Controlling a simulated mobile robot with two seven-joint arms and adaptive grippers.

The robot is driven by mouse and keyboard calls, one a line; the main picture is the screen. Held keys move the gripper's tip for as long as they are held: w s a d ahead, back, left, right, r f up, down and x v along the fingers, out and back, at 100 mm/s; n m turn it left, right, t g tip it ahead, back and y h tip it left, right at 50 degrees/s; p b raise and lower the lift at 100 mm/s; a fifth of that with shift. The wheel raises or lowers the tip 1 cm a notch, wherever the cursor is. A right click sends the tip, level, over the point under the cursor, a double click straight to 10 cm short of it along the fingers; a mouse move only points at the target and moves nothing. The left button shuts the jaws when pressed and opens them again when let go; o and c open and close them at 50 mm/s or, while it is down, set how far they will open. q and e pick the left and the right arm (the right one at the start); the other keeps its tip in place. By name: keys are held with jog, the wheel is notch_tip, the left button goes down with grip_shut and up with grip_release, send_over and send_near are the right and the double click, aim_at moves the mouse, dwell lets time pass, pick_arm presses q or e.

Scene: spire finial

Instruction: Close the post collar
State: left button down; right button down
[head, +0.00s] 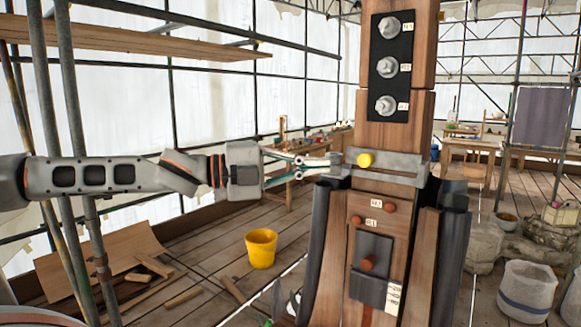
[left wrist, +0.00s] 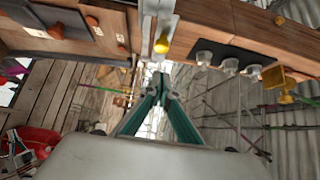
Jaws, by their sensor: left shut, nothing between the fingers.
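The post collar (head: 400,167) is a grey metal band across the front of the square wooden post (head: 395,125), with a yellow knob (head: 365,160) near its left end. Its far side is hidden, and I cannot tell whether its ends meet. My left gripper (head: 336,166) is shut and empty, its fingertips at the collar's left end; I cannot tell whether they touch it. In the left wrist view the fingertips (left wrist: 160,78) lie just below the collar (left wrist: 161,22) and the yellow knob (left wrist: 162,46). My right gripper is not in view.
A black plate (head: 391,68) with several bolts is on the post above the collar. A grey plate (head: 372,255) with wooden pegs is below it. A yellow bucket (head: 261,248) stands on the plank floor. Scaffold poles (head: 67,150) rise at the left, near my left arm.

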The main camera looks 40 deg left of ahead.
pick_arm(q)
jog(key=b+v, duration=0.1)
jog(key=v, duration=0.3)
jog(key=shift+s+a+b, duration=0.25)
jog(key=shift+a+b, duration=0.1)
